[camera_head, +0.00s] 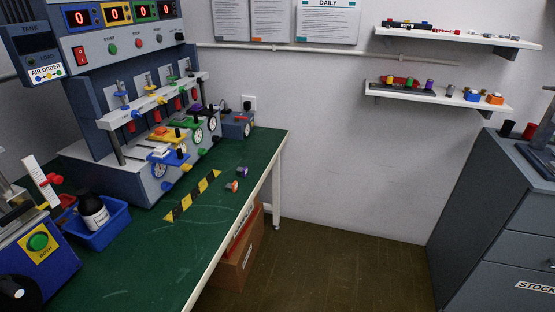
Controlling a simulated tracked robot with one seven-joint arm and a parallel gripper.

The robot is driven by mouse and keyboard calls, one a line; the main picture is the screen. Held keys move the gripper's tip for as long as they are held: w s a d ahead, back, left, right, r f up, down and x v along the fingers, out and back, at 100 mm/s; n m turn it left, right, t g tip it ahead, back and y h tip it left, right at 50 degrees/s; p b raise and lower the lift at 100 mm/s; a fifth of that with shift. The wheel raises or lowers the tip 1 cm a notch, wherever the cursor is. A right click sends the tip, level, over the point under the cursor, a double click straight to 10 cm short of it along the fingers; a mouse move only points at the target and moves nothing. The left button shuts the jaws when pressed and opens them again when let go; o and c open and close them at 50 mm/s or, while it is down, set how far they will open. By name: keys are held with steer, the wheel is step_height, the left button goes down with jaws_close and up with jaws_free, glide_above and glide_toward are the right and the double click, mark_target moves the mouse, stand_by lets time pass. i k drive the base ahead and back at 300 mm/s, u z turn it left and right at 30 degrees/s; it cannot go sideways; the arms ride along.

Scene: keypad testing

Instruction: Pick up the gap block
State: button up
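Nothing in view is clearly marked as the gap block, so I cannot tell which object it is. Two small pieces lie on the green bench top (180,235), right of the striped strip: an orange and grey one (231,186) and a purple and grey one (242,172). Small coloured parts also sit on the lower wall shelf (440,95), including a blue one (472,95) and an orange one (495,99). My gripper is not in view, and nothing shows it touching any of these.
A grey test machine (85,100) with red displays stands at the bench's back left. A yellow-black strip (193,196) lies on the bench. Brown floor (340,265) is open between bench and grey cabinet (490,220).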

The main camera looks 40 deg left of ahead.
mark_target(241, 172)
steer(key=z, duration=0.15)
steer(key=i, duration=0.75)
steer(key=u, duration=1.85)
steer(key=i, duration=1)
steer(key=z, duration=0.15)
